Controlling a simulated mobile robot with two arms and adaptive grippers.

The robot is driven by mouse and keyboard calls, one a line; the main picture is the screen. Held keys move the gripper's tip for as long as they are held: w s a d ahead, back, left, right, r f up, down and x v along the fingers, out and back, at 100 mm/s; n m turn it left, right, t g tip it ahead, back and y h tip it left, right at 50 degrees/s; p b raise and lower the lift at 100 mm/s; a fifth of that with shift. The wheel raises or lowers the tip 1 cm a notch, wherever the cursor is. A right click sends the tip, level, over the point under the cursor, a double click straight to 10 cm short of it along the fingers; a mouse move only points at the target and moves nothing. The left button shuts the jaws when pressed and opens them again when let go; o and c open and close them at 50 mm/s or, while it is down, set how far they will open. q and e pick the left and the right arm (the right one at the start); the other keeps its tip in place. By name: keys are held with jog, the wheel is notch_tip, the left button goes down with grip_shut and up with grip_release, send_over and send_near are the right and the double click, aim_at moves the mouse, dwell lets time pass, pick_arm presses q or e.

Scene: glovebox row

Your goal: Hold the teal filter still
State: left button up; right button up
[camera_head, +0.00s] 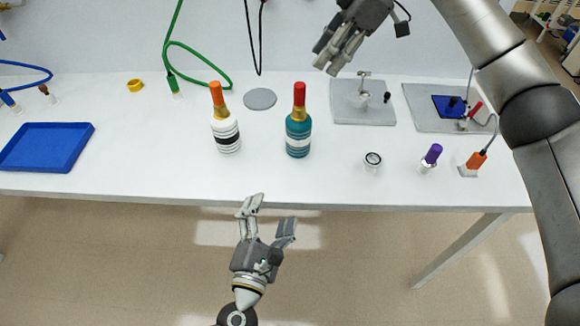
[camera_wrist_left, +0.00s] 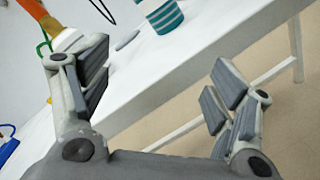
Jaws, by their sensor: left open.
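The teal filter (camera_head: 298,138) stands upright on the white table, with pale stripes, a gold neck and a red top. Its striped teal lower part shows at the top of the left wrist view (camera_wrist_left: 166,17). My left gripper (camera_head: 270,212) is open and empty in front of the table's front edge, apart from the filter. My right gripper (camera_head: 336,52) is above the back of the table, up and to the right of the filter; its fingers look close together, and I cannot tell whether they are shut.
A white filter (camera_head: 226,135) with an orange top stands left of the teal one. A grey disc (camera_head: 260,99) lies behind them. A small jar (camera_head: 372,162), a purple-capped item (camera_head: 431,158) and grey plates (camera_head: 350,115) are to the right. A blue tray (camera_head: 45,148) lies far left.

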pick_arm(q)
jog(key=w+d+r+n+h, duration=0.4)
jog(key=w+d+r+h, duration=0.2)
jog(key=w+d+r, duration=0.35)
jog(key=n+y, duration=0.5)
jog(key=y, duration=0.1)
send_near(298, 135)
jog(key=w+f, duration=0.2)
jog(key=f, duration=0.1)
jog(key=shift+w+d, duration=0.3)
jog(key=shift+d, duration=0.05)
jog(key=shift+w+a+f+n+y, duration=0.15)
jog(key=shift+w+f+n+y, duration=0.05)
jog(key=shift+n+y, duration=0.1)
jog(key=w, duration=0.3)
jog(key=w+d, duration=0.1)
jog(key=w, duration=0.6)
jog(key=shift+w+d, duration=0.15)
jog(key=shift+d, duration=0.2)
jog(key=shift+c, duration=0.3)
jog(key=c, duration=1.2)
